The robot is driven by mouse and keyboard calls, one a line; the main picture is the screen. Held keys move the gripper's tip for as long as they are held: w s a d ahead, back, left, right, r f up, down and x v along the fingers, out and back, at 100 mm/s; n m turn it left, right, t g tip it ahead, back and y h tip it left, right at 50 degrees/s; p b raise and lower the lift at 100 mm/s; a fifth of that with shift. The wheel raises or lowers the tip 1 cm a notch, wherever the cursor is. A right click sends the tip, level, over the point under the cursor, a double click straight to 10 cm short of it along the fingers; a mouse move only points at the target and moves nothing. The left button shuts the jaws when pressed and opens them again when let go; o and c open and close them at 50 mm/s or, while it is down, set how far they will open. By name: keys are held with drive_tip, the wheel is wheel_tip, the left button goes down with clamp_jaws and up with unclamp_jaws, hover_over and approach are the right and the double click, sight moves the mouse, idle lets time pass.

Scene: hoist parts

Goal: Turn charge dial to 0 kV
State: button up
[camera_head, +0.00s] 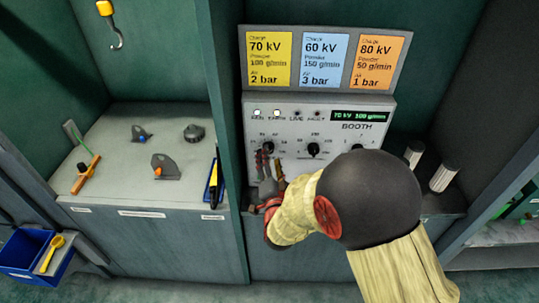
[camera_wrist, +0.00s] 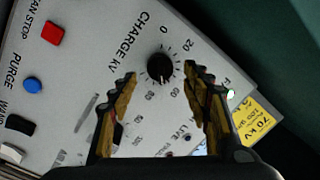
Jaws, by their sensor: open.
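The charge dial (camera_wrist: 160,67) is a round black knob on the pale booth panel, with "CHARGE kV" and a number scale around it. In the wrist view the 0 mark is above it and its pointer seems turned to the lower side, near 60 to 80. In the head view the dial (camera_head: 268,146) is the leftmost knob. The display (camera_head: 359,115) reads 70 kV, 100 g/min. My gripper (camera_wrist: 160,76) is open, its fingertips on either side of the dial in the wrist view. I cannot tell whether they touch it. In the head view my arm hides the lower panel.
A middle knob (camera_head: 313,150) and a right knob (camera_head: 357,147) share the panel. A red button (camera_wrist: 53,33) and a blue button (camera_wrist: 33,85) sit beside the dial. Yellow, blue and orange setting cards (camera_head: 325,61) hang above. A grey bench (camera_head: 110,185) with hoist parts stands left.

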drive_tip(key=shift+w+a, duration=0.1)
drive_tip(key=shift+w, duration=1.45)
drive_tip(key=shift+c, duration=0.6)
drive_tip(key=c, duration=1)
